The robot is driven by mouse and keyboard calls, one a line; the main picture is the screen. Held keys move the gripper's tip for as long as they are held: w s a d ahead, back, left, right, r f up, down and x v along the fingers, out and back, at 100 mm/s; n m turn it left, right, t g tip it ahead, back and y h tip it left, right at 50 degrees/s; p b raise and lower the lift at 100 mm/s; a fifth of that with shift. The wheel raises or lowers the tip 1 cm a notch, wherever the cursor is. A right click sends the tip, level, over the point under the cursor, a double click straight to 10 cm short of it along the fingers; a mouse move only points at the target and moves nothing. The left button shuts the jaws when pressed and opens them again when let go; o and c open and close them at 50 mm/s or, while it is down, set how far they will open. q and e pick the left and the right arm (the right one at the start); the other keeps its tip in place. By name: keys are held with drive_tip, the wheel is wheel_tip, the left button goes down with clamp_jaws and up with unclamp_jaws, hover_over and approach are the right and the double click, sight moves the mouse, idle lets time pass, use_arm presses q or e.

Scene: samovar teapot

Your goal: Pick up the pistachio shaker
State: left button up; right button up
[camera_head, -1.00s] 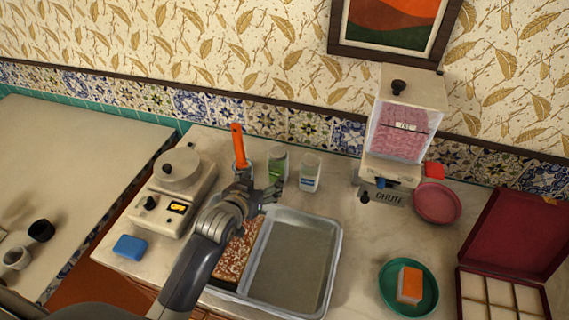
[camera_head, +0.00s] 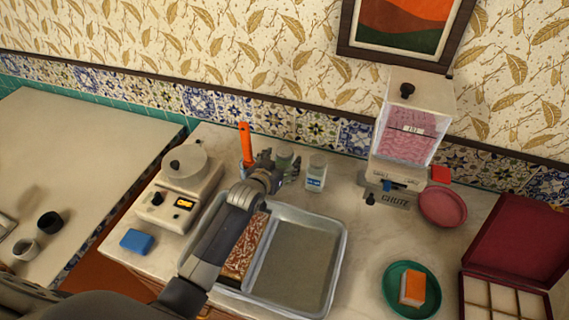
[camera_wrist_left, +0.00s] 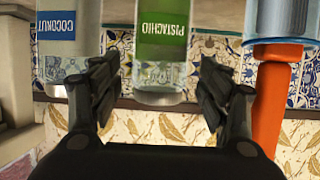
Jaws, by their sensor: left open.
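The pistachio shaker (camera_head: 285,160), a clear jar with a green label, stands at the back of the counter, partly hidden by my left gripper (camera_head: 279,172). In the left wrist view the picture is upside down, and the pistachio shaker (camera_wrist_left: 162,45) shows between the two fingers of my left gripper (camera_wrist_left: 158,88). The fingers are open, one on each side, with visible gaps to the jar. My right gripper is not in view.
The blue-labelled coconut shaker (camera_head: 316,171) stands just right of the pistachio shaker. An orange-handled tool (camera_head: 246,143) stands close on the left. A metal tray (camera_head: 337,262) lies in front. A scale (camera_head: 179,203) is at the left, a chute dispenser (camera_head: 405,140) at the right.

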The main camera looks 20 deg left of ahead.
use_arm(q)
drive_tip(key=shift+x, duration=1.4)
drive_tip(key=c, duration=1.3)
